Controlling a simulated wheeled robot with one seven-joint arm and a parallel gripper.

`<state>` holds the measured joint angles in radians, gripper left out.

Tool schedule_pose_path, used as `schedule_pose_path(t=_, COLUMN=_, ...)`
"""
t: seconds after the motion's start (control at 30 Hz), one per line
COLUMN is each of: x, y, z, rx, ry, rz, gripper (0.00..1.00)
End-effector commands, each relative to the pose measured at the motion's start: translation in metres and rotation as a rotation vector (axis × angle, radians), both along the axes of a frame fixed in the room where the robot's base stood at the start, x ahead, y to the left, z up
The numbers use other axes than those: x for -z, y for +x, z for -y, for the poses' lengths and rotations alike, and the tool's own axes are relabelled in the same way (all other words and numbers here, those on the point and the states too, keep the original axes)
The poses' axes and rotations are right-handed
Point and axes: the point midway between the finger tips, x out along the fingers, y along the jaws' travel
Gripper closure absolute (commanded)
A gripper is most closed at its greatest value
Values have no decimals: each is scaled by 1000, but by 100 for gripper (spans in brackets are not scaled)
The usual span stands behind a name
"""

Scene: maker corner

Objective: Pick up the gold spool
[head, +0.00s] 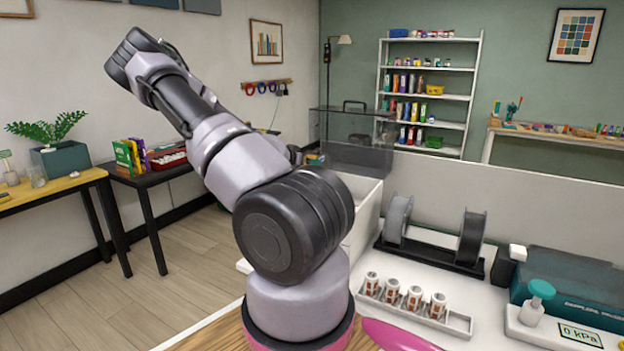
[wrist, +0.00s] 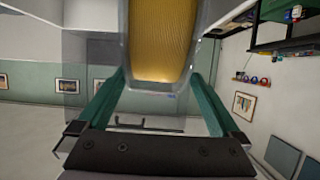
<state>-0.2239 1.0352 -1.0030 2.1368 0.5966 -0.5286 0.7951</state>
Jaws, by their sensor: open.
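The gold spool (wrist: 160,40) shows in the wrist view at the top middle, with ribbed gold winding and pale, see-through-looking sides. Its upper part is cut off by the frame edge. My gripper (wrist: 158,78) is open, with one teal finger on each side of the spool's lower end in the picture. I cannot tell whether the fingers touch it. In the head view, I cannot make out the gold spool or my gripper's fingers; my arm covers the middle.
In the head view, a dark rack (head: 428,256) holds a grey spool (head: 397,220) and a dark spool (head: 471,238). In front is a tray (head: 459,323) of several small rolls. A clear-lidded white box (head: 362,215) stands behind my arm. A teal-capped bottle (head: 537,300) is at right.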

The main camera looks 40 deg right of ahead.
Motion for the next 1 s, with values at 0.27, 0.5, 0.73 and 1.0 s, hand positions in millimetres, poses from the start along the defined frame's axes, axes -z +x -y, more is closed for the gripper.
schedule_pose_path(t=0.27, x=13, y=4, z=27, rx=1, ry=0, rz=-2, gripper=0)
schedule_pose_path(t=0.5, x=22, y=12, z=50, rx=0, ry=1, rz=0, gripper=0)
schedule_pose_path(t=0.73, x=23, y=12, z=51, rx=0, ry=1, rz=1, gripper=0)
schedule_pose_path(t=1.0, x=22, y=12, z=51, rx=0, ry=1, rz=0, gripper=100)
